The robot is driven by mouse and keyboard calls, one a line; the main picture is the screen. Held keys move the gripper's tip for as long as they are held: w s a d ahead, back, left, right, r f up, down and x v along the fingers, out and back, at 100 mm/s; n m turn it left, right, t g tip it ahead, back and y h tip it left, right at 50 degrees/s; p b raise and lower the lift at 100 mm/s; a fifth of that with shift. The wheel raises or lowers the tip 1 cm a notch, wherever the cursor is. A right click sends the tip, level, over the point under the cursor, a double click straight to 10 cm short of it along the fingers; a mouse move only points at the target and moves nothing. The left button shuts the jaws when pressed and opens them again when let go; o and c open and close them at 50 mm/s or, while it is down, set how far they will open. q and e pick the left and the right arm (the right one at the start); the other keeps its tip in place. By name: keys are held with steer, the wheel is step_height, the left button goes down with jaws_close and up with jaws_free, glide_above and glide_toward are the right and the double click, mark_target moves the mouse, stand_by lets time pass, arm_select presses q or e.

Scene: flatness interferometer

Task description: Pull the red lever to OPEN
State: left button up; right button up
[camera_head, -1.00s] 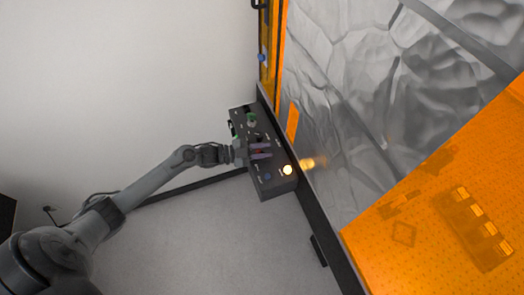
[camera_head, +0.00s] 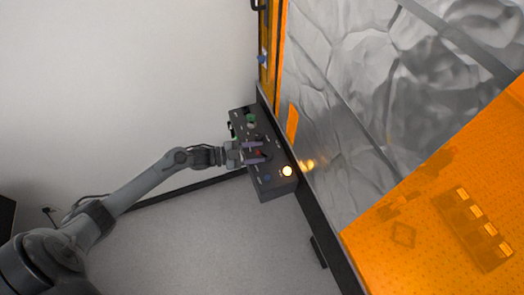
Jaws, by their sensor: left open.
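A dark control box (camera_head: 276,187) is fixed at the edge of the machine, near the middle of the head view. A small red part, seemingly the red lever (camera_head: 258,153), shows on its face. My left gripper (camera_head: 257,153) is at the box with its two purple-grey fingers spread apart, one above and one below the red part. I cannot tell whether the fingers touch it. The lever's position and labels are too small to read. My right gripper is not in view.
Orange panels (camera_head: 365,250) and a crinkled grey surface (camera_head: 340,110) lie to the right. A white wall (camera_head: 130,80) stands to the left.

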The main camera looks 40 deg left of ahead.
arm_select(q)
steer(key=v, duration=0.8)
steer(key=shift+a, duration=0.1)
